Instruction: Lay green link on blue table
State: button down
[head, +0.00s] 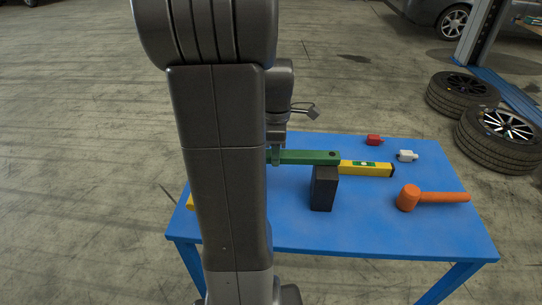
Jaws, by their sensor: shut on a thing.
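The green link (308,157) is a flat green bar with a dark hole near its right end. It shows in the head view above or at the far half of the blue table (310,233). My gripper (276,156) is shut on the link near its visible left part. My arm hides the rest of the link on the left. The link's right end overlaps the top of a black block (323,190) in the picture. I cannot tell whether it touches the block.
A yellow level (368,169) lies behind the block. An orange mallet (432,197) lies at the right. A red piece (374,140) and a white piece (407,156) sit at the back right. Tires (500,138) lie on the floor beyond. The table's front middle is clear.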

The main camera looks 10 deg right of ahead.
jog(key=shift+r, duration=0.15)
dwell(0.3)
jog(key=shift+r+p, duration=2.7)
jog(key=shift+r, duration=0.25)
